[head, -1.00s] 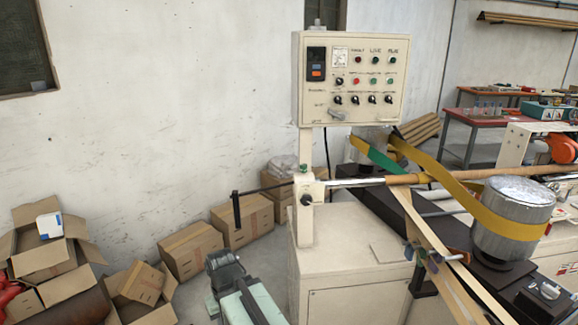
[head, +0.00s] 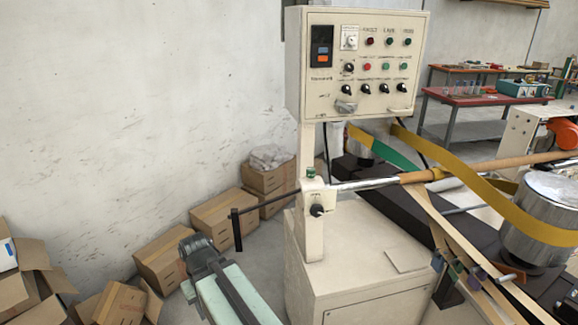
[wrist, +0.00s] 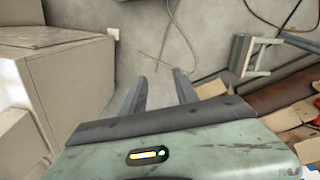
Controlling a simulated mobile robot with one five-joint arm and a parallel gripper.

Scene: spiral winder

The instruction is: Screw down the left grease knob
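A small green knob (head: 311,172) sits on top of the cream bearing post at the left end of the winder's shaft; it looks like the left grease knob. A black knob (head: 317,210) is on the post's front face, lower down. My gripper (head: 191,246) is in the lower middle of the head view, left of and below the post, apart from it. In the wrist view my gripper (wrist: 160,84) has its two fingers spread with only floor between them. The green knob does not show in the wrist view.
A control panel (head: 357,63) stands above the post, and a cream cabinet (head: 350,270) is below it. A dark crank handle (head: 237,228) sticks out left of the post. Cardboard boxes (head: 222,217) line the wall. Yellow belts (head: 470,185) run at right.

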